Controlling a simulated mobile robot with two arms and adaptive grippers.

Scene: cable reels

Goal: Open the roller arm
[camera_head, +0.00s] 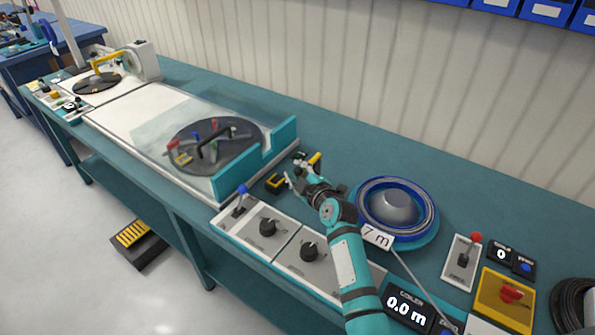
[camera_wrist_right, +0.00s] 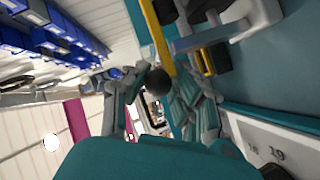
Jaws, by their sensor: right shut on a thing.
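The roller arm appears as a yellow bar (camera_wrist_right: 157,35) with a dark round knob (camera_wrist_right: 158,82) in the right wrist view. In the head view its yellow part (camera_head: 315,159) shows just behind my right gripper (camera_head: 298,178), at the right end of the long white and teal machine. My right gripper is shut on the knob, with a grey finger on each side of it in the wrist view. The fingers hide part of the measuring unit in the head view. My left gripper is not in view.
A blue-rimmed reel (camera_head: 410,188) stands right beside my right arm. A dark turntable (camera_head: 215,145) sits behind teal blocks to the left. The bench behind the gripper is clear.

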